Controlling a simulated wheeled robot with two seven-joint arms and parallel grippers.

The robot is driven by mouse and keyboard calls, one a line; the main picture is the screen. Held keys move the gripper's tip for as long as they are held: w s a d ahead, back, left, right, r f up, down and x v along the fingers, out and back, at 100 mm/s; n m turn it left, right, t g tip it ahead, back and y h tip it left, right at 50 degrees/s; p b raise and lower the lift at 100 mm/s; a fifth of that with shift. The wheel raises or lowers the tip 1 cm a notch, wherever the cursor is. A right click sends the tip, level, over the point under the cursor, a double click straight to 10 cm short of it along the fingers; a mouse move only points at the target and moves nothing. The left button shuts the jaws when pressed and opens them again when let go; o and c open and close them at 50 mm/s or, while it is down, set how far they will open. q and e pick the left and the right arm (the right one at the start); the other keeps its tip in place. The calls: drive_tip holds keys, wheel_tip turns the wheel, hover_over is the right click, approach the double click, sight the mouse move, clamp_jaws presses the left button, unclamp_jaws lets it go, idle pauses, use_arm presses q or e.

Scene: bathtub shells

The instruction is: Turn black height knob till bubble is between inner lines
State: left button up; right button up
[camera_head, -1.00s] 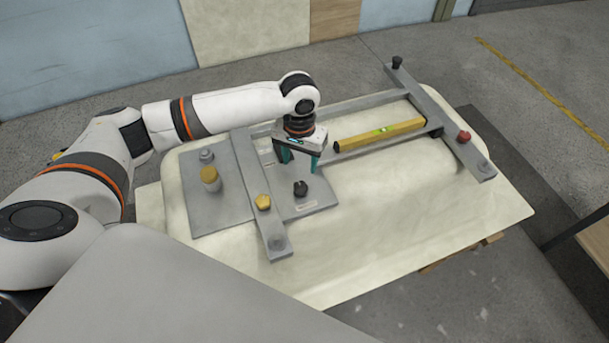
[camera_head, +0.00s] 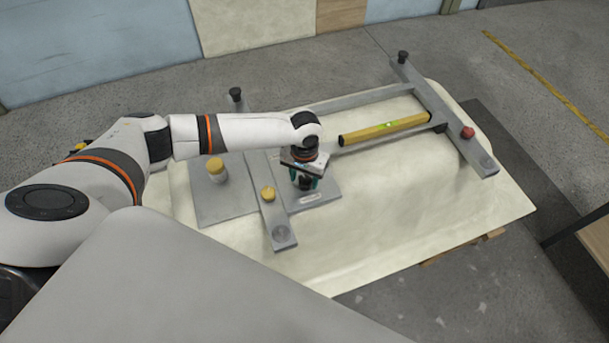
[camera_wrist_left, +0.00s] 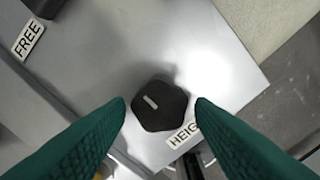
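The black height knob (camera_wrist_left: 159,106) sits on a grey plate beside a partly covered label reading "HEIG". It has a white pointer mark and shows between the two green fingers of my left gripper (camera_wrist_left: 160,108), with small gaps on both sides. In the head view my left gripper (camera_head: 306,182) is down over the knob and largely hides it. The yellow spirit level (camera_head: 385,130) lies on the grey frame at the right, with a green vial (camera_head: 391,124). The bubble's place between the lines is too small to tell. My right gripper is not in view.
A yellow knob (camera_head: 268,193) stands on the grey bar left of my gripper. A yellow-capped post (camera_head: 216,168) is farther left. A red knob (camera_head: 467,132) and black knobs (camera_head: 403,57) sit on the frame. A "FREE" label (camera_wrist_left: 29,36) is near. The cream shell (camera_head: 400,210) is clear in front.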

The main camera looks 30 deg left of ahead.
sight(305, 180)
use_arm(q)
drive_tip(key=c, duration=0.8)
drive_tip(key=shift+o, duration=0.2)
drive_tip(key=shift+r, duration=0.15)
drive_tip(key=n+p, duration=0.2)
drive_tip(key=p, duration=0.1)
drive_tip(key=shift+d+r+p, duration=0.1)
drive_tip(key=shift+r+p, duration=0.05)
drive_tip(key=shift+p, duration=0.2)
drive_tip(key=shift+f+n, duration=0.2)
drive_tip(key=shift+n, duration=0.4)
drive_tip(key=o, duration=1)
drive_tip(key=shift+c, duration=0.2)
wheel_tip(305, 180, up, 12)
drive_tip(key=b, duration=0.1)
drive_tip(key=shift+b, duration=0.4)
